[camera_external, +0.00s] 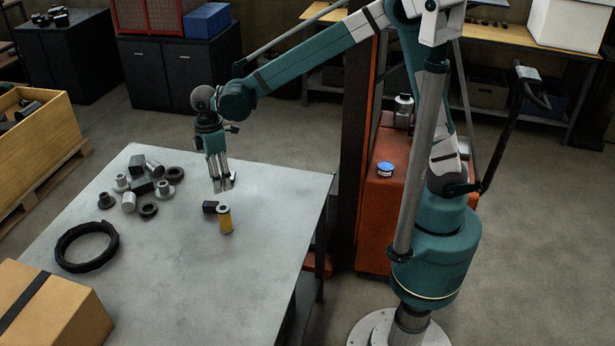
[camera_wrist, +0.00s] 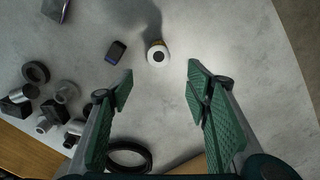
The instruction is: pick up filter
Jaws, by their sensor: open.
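A small black block (camera_external: 210,207) lies close beside the filter. Several metal and black parts (camera_external: 140,185) cluster at the table's far left. A black ring coil (camera_external: 87,247) and a cardboard box (camera_external: 50,305) are at the left front. The table's front middle (camera_external: 180,290) is clear.

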